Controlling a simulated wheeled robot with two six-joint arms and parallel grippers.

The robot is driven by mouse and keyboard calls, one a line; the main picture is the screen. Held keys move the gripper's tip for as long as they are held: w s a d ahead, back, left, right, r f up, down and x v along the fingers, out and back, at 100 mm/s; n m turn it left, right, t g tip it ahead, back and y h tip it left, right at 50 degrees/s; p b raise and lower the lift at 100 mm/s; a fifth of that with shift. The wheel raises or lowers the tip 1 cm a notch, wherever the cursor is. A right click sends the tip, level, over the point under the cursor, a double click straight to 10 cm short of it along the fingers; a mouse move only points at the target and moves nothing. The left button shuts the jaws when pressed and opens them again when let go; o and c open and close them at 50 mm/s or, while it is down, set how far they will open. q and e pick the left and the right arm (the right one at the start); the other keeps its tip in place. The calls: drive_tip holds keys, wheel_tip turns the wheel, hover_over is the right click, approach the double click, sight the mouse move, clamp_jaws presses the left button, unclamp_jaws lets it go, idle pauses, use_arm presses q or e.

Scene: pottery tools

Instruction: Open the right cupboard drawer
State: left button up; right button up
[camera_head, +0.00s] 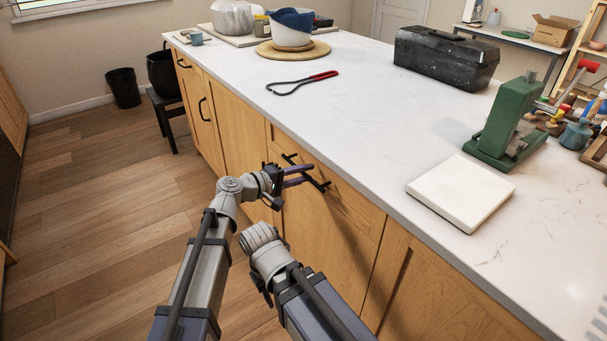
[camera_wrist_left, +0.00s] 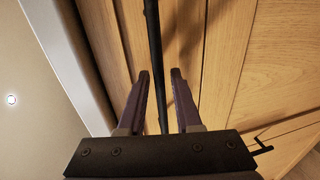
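The right cupboard drawer (camera_head: 352,204) has a pale wood front under the white countertop, and it looks flush with the cupboard. Its black bar handle (camera_head: 289,158) runs along the front; in the left wrist view the handle (camera_wrist_left: 152,40) stands as a dark upright bar. My left gripper (camera_head: 303,175) is at the handle. In the left wrist view its purple fingers (camera_wrist_left: 160,98) are apart, with the bar between them and gaps at both sides. My right arm (camera_head: 262,245) is bent below the drawer, and its fingers do not show.
The countertop (camera_head: 370,120) holds a white slab (camera_head: 461,192), a green tool stand (camera_head: 507,125), a black toolbox (camera_head: 446,57) and a red-handled tool (camera_head: 302,82). A cupboard door with a black handle (camera_head: 203,109) is farther left. Open wood floor (camera_head: 110,210) lies left of the cupboard.

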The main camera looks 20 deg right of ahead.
use_arm(q)
clamp_jaws()
idle(1.1)
